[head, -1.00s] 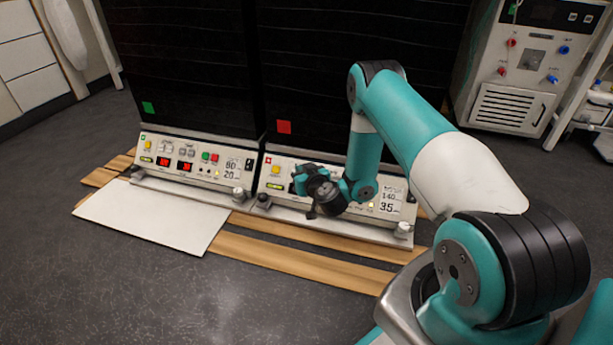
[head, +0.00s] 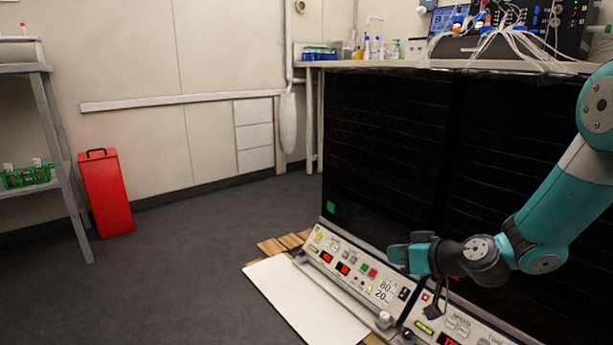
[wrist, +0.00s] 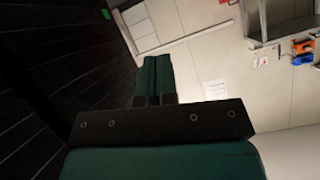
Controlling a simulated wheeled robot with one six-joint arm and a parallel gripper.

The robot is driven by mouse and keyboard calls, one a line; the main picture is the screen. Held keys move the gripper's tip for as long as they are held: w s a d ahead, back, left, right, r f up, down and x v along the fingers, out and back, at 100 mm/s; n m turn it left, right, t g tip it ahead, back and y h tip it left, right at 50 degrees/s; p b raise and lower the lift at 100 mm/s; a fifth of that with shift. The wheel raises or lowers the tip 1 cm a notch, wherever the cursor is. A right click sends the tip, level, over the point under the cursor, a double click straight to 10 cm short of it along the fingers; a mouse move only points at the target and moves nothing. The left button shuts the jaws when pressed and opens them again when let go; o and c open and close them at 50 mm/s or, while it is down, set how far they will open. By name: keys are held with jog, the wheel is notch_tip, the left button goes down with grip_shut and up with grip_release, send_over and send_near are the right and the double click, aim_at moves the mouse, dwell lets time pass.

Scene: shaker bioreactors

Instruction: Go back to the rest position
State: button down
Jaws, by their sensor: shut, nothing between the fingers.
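My gripper (head: 404,255) shows in the head view at the end of my teal arm, in front of the dark shaker cabinets. Its fingers point left, above the control panels. In the wrist view my gripper (wrist: 153,72) has its two teal fingers together with nothing between them. The left shaker's panel (head: 358,270) has red displays, and its dark front (head: 385,150) bears a green square. The right shaker's panel (head: 455,325) is partly hidden by my arm and cut off by the frame.
A white board (head: 300,300) and wooden slats (head: 285,243) lie on the floor before the shakers. A red box (head: 106,193) stands by a grey shelf (head: 62,140) at left. Bench equipment (head: 520,30) sits above the cabinets. The floor at left is open.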

jog(key=s+a+r+n+g+p, duration=0.1)
jog(key=s+a+r+g+p, duration=0.1)
jog(key=s+a+r, duration=0.3)
jog(key=s+a+r+n+g+p, duration=0.1)
jog(key=s+r+g, duration=0.1)
jog(key=s+r, duration=0.3)
jog(key=s+d+r+g+h+p, duration=0.1)
jog(key=s+r+g+h+p, duration=0.2)
jog(key=s+r, duration=0.7)
jog(key=s+r+g+h+p, duration=0.1)
jog(key=s+r+g+p, duration=0.3)
jog(key=s, duration=0.9)
notch_tip(320, 180, up, 38)
jog(key=p, duration=3.8)
jog(key=shift+d+t+p, duration=0.2)
jog(key=shift+t+p, duration=0.15)
jog(key=shift+t, duration=0.05)
jog(key=shift+w, duration=0.1)
